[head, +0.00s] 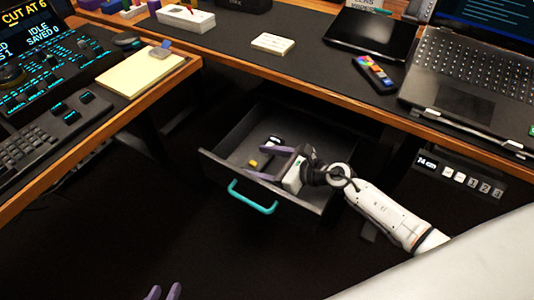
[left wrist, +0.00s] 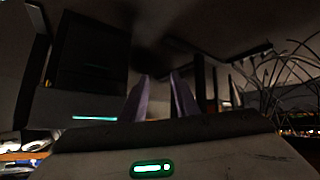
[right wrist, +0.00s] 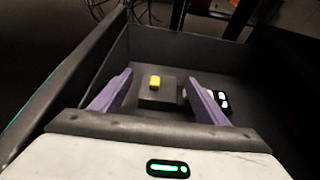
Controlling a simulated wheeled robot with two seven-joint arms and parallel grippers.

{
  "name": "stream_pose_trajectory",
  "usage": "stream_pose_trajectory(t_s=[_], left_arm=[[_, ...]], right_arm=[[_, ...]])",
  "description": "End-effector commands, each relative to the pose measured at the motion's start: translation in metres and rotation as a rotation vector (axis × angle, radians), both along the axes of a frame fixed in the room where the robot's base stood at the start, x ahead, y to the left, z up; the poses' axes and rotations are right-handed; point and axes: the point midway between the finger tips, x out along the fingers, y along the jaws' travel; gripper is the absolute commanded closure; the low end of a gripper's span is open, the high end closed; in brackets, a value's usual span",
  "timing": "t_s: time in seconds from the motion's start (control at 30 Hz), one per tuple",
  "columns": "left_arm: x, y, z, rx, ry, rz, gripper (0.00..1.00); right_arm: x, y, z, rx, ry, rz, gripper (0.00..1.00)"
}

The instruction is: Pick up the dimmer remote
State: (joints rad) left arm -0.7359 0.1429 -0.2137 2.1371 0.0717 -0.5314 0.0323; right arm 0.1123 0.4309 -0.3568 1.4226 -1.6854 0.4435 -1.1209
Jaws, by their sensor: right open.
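A small black device with white buttons (right wrist: 222,98) lies in the open drawer, beside the right finger in the right wrist view. It looks like the dimmer remote and also shows in the head view (head: 275,141). A dark block with a yellow top (right wrist: 155,83) stands between and beyond the fingers in the right wrist view. My right gripper (head: 256,161) is open and empty, reaching over the drawer's front part. My left gripper (head: 164,292) is open and empty, low at the bottom edge of the head view, away from the drawer.
The drawer (head: 228,163) has a teal handle (head: 252,197) and hangs under the desk. Its walls surround my right gripper. On the desk lie a remote with coloured buttons (head: 374,74), a laptop (head: 470,70) and a yellow pad (head: 140,72). The floor before the drawer is clear.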

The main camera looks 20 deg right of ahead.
Motion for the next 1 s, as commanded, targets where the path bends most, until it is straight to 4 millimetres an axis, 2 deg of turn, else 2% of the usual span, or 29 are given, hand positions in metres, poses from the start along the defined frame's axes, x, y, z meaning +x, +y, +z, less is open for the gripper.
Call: stream_pose_trajectory(t_s=[0.2, 0.4, 0.5, 0.77, 1.0], left_arm=[[-0.001, 0.000, 0.000, -0.001, 0.002, 0.000, 0.72], [-0.002, 0.000, -0.001, -0.001, 0.003, -0.001, 0.72], [-0.002, 0.000, -0.001, -0.001, 0.003, -0.001, 0.72], [-0.002, 0.000, 0.004, 0.001, 0.005, -0.002, 0.72], [-0.008, 0.002, 0.019, 0.028, 0.029, -0.015, 0.72]], right_arm=[[0.000, 0.001, -0.001, -0.001, 0.002, 0.001, 0.32], [0.000, 0.001, -0.001, -0.001, 0.002, 0.001, 0.66], [0.000, 0.000, 0.000, -0.001, -0.001, 0.000, 0.79], [0.001, 0.000, 0.007, -0.002, -0.002, 0.001, 0.79], [0.001, 0.000, 0.054, -0.003, -0.005, 0.001, 0.79]])
